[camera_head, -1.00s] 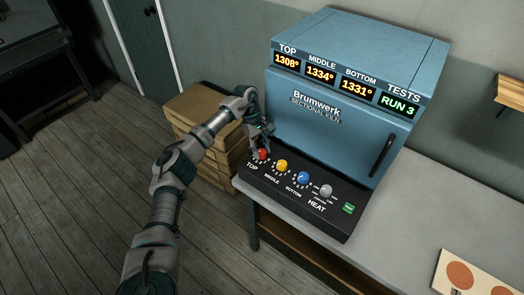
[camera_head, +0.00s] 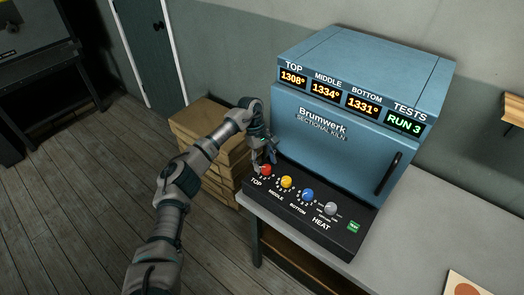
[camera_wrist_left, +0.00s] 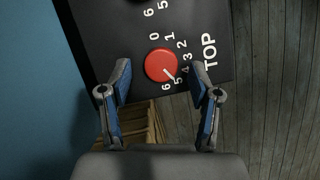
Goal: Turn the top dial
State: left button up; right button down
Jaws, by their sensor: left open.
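The red top dial (camera_head: 266,170) sits at the left end of the kiln's black control panel (camera_head: 318,228), above the word TOP. In the left wrist view the red dial (camera_wrist_left: 161,66) has a light pointer mark at its lower right, near the 4 and 5. My left gripper (camera_head: 264,160) is over the dial in the head view. In the left wrist view its open blue-padded fingers (camera_wrist_left: 160,76) stand on either side of the dial, with gaps between them and it. The top display (camera_head: 292,78) reads 1308°. My right gripper is not in view.
The yellow middle dial (camera_head: 286,182), blue bottom dial (camera_head: 307,195) and grey heat dial (camera_head: 331,209) follow to the right. A green button (camera_head: 353,226) is at the panel's right end. The grey table (camera_head: 420,220) is clear near the kiln.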

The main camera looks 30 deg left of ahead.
pick_arm(q)
jog(key=v, duration=1)
jog(key=shift+a+r, duration=0.2)
jog(key=shift+r, duration=0.1)
jog(key=shift+f, duration=0.1)
